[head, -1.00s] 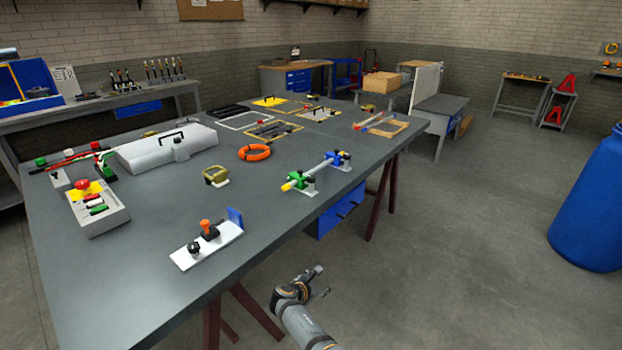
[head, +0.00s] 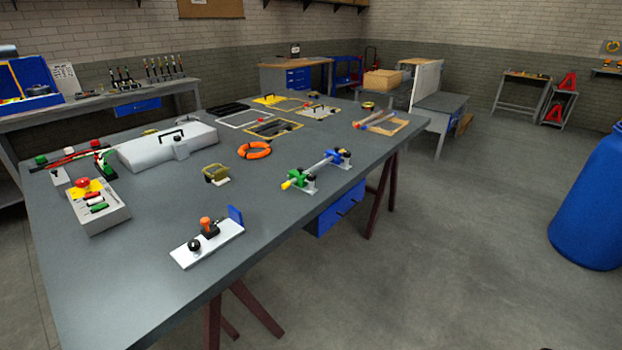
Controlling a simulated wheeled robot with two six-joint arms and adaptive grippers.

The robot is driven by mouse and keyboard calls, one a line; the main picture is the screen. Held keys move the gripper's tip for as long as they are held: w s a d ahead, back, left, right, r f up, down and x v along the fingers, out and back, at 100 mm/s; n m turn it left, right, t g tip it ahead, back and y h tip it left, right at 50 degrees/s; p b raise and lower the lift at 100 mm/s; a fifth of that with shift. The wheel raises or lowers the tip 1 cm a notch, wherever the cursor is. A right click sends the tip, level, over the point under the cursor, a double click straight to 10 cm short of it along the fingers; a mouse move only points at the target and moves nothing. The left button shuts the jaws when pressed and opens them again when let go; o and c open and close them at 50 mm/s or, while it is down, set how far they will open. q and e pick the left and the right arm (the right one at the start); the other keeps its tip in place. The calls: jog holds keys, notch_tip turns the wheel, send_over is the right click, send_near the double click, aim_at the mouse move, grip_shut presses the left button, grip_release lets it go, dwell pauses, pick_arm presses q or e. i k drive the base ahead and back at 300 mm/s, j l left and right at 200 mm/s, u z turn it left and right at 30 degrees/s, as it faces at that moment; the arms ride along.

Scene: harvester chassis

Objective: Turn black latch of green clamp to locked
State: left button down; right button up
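The green clamp (head: 297,178) stands near the right edge of the grey workbench (head: 150,255). A small black part, seemingly its latch (head: 310,177), shows at its right side; its exact position is too small to tell. A pale rod (head: 318,166) with a yellow end runs through the green clamp to a blue clamp (head: 335,157) farther back, which also has black parts. Neither of my grippers is in view.
A white plate with an orange-topped part and a black knob (head: 207,246) lies at the bench's front edge. An orange ring (head: 254,150) and a yellowish block (head: 215,172) lie left of the clamps. Open floor lies right of the bench; a blue barrel (head: 590,205) stands farther right.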

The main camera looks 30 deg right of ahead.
aim_at(311, 176)
jog(key=i+l+u, duration=0.2)
jog(key=l, duration=0.25)
jog(key=l+u, duration=0.2)
jog(key=l, duration=0.25)
jog(key=i+l+u, duration=0.2)
jog(key=l, duration=0.25)
jog(key=k, duration=0.1)
